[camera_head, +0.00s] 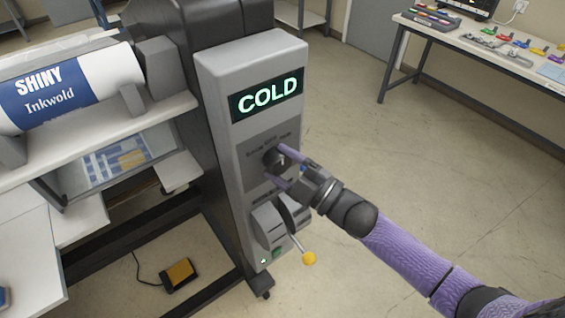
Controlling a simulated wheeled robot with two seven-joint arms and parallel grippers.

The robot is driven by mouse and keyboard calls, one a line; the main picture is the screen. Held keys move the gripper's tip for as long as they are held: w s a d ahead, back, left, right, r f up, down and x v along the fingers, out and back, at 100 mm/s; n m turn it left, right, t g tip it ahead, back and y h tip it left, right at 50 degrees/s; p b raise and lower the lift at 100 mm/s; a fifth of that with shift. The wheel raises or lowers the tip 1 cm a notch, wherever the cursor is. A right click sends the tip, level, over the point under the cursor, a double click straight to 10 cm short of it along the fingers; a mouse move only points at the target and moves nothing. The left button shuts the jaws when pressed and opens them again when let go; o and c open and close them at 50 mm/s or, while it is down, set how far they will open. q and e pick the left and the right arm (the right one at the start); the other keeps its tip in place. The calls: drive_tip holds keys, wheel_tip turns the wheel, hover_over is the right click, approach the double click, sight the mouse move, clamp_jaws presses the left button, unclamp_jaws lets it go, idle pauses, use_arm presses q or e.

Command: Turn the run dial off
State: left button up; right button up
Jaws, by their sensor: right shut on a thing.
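The run dial (273,159) is a dark round knob on the front of the grey control box (226,118), below a lit green display (266,97) that reads "COLD". Small lettering sits around the dial, too small to read surely. My right gripper (282,162) reaches in from the lower right and is shut on the dial, its purple fingers on either side. The fingers hide part of the dial, so its pointer position cannot be told. My left gripper is not in view.
Below the dial are grey housings, a lever with a yellow knob (309,258) and a green button (277,252). A large roll (75,85) lies left. A yellow and black pedal (180,274) is on the floor. A table (480,40) stands far right; floor between is clear.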

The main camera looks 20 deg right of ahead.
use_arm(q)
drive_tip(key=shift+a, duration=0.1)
use_arm(e)
drive_tip(key=o, duration=1)
drive_tip(key=shift+o, duration=1.1)
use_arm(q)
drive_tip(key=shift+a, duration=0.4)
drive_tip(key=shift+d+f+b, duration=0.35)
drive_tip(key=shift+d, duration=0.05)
use_arm(e)
drive_tip(key=v, duration=1)
drive_tip(key=shift+f, duration=0.1)
